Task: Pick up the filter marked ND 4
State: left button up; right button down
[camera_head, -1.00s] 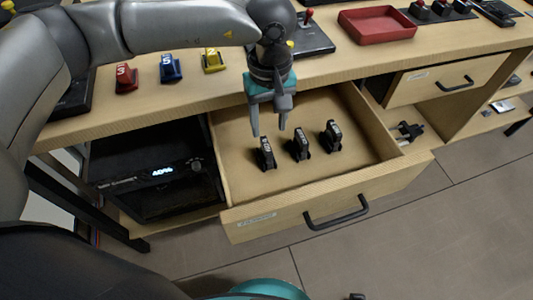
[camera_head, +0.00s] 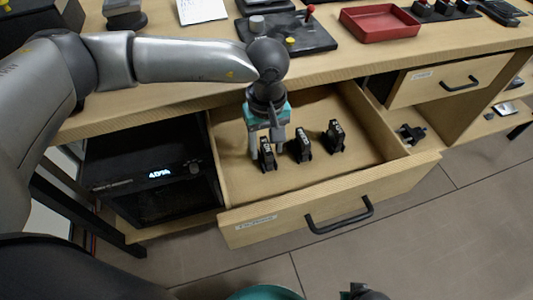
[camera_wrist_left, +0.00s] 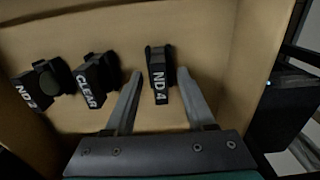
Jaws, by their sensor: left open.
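The filter marked ND 4 (camera_wrist_left: 158,80) is a small black upright piece with white lettering in the left wrist view. In the head view it is the leftmost filter (camera_head: 267,158) in the open drawer (camera_head: 300,178). My left gripper (camera_head: 266,147) is open, pointing down with its fingers at this filter. In the wrist view one finger is on each side of it, with gaps visible. The filter marked CLEAR (camera_wrist_left: 92,84) stands in the middle of the row (camera_head: 300,147). The filter marked ND 2 (camera_wrist_left: 38,85) is farthest from the gripper (camera_head: 334,136).
The drawer's front with its black handle (camera_head: 340,215) faces me. A black device with a lit display (camera_head: 150,180) sits left of the drawer. A red tray (camera_head: 380,24) and a joystick panel (camera_head: 290,32) are on the desk above. The drawer floor right of the filters is clear.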

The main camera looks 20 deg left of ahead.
pick_arm(q)
grip_shut()
dwell(0.5)
